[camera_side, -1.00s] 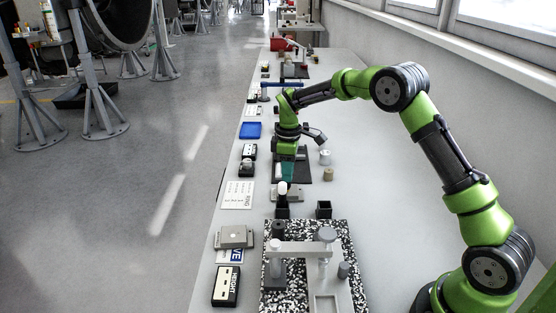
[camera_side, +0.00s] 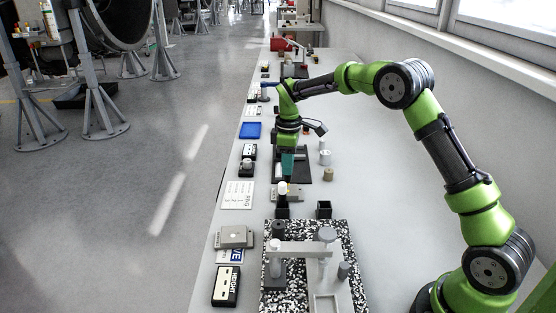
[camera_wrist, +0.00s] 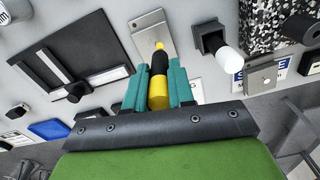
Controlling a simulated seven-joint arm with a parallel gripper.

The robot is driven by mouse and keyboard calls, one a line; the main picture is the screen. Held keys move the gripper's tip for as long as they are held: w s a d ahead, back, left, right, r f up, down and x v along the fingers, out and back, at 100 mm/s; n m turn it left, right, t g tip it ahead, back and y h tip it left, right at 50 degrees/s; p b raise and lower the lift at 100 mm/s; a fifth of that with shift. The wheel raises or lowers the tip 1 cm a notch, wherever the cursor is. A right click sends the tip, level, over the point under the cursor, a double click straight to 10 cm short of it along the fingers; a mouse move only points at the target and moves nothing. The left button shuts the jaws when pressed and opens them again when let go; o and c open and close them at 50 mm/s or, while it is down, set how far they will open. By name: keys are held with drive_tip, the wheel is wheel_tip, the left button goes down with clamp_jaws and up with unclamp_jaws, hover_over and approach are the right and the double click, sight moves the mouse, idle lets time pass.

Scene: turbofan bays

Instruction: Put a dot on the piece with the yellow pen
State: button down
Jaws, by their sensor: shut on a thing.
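My gripper (camera_wrist: 158,78) has teal fingers shut on the yellow pen (camera_wrist: 158,92), which has a black middle band and a small yellow tip pointing away from the wrist. In the side view my gripper (camera_side: 288,164) is above the bench, near the black mat. A flat grey metal plate (camera_wrist: 149,23), seemingly the piece, lies beyond the pen tip in the wrist view. I cannot tell whether the tip touches it. The plate shows partly in the side view (camera_side: 295,194), behind a white-ended pen (camera_side: 283,188) standing in a black holder (camera_side: 282,212).
An empty-looking black holder (camera_side: 323,209) stands to the right. A speckled block (camera_side: 342,240) with a grey fixture is in front. A black mat (camera_side: 303,172), a silver cylinder (camera_side: 324,157) and a tan cylinder (camera_side: 328,174) are near my gripper.

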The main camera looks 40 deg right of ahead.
drive_tip(key=shift+r, duration=2.2)
drive_tip(key=shift+r, duration=0.15)
